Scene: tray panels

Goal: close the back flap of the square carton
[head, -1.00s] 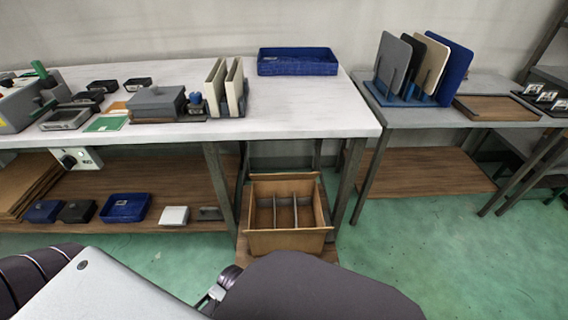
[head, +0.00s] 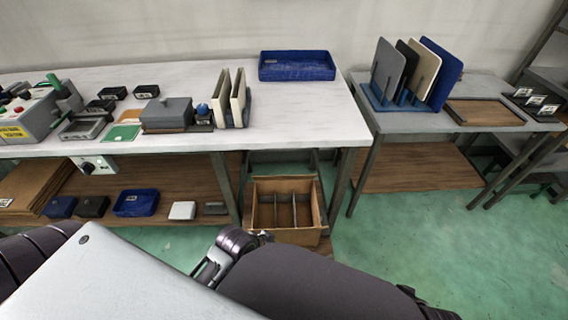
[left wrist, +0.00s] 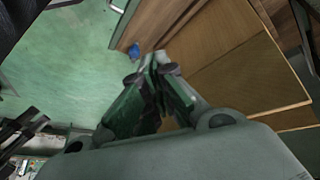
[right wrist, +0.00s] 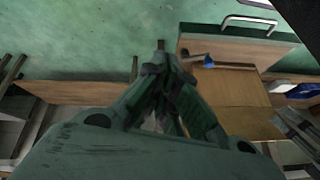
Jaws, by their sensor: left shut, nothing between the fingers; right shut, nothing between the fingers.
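The square carton (head: 287,236) is open-topped brown cardboard with thin upright dividers inside. In the head view it stands low, beneath the right end of the white workbench. Its back edge (head: 286,183) shows a narrow raised strip; I cannot clearly tell the flap's angle. One of my arms covers part of its front left. My left gripper (left wrist: 157,64) is shut and empty, with brown panels beyond it to the right. My right gripper (right wrist: 161,60) is shut and empty, with a brown surface beside and beyond it. I cannot tell whether either gripper touches the carton.
The white workbench (head: 297,112) overhangs the carton's back, and its dark legs (head: 343,190) stand close on either side. A lower shelf (head: 150,183) with small boxes lies to the left. Green floor (head: 420,240) is clear to the right.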

